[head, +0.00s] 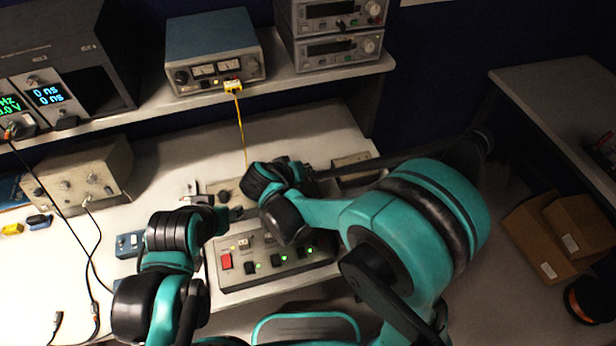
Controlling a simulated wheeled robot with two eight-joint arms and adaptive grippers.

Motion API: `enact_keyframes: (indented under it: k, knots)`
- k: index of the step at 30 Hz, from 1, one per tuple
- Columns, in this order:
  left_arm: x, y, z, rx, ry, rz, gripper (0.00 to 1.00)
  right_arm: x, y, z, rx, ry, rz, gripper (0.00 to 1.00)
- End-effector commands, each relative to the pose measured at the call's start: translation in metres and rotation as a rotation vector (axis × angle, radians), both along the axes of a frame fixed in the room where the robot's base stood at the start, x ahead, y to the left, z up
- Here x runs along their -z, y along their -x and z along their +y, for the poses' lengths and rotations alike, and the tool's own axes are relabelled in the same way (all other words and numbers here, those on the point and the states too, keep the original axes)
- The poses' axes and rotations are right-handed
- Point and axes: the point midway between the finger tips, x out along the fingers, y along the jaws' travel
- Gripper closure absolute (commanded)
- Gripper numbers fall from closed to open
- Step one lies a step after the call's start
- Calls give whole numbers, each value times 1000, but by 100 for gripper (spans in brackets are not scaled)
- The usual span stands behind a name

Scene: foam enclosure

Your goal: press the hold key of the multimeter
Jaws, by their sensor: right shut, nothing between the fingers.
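I cannot pick out the multimeter or its hold key with certainty. A light grey panel with a dark knob (222,186) lies on the bench, partly covered by my right wrist, and I cannot tell if it is the multimeter. My right gripper (242,212) is shut and empty, low over the bench between that panel and a grey control box; its fingers are small and partly hidden by the wrist. My left arm comes in from the lower left, its wrist just left of the control box. The left gripper's fingers cannot be made out clearly.
The grey control box (226,282) has a red switch and green lights. A small blue box (129,244) lies left of it. A beige instrument (82,178) with black cables stands at left. A yellow cable (241,130) hangs from the blue-topped instrument (210,46) on the shelf.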

Motion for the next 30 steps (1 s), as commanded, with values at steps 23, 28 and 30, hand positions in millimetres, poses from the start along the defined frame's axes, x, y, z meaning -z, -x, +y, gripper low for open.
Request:
enact_keyframes:
  k: [23,28,30]
  knots:
    - [9,0,0,0,0,0,55,8,0,0,0,0,0,100]
    - [9,0,0,0,0,0,55,9,0,0,0,0,0,100]
    - [10,0,0,0,0,0,55,9,0,0,0,0,0,100]
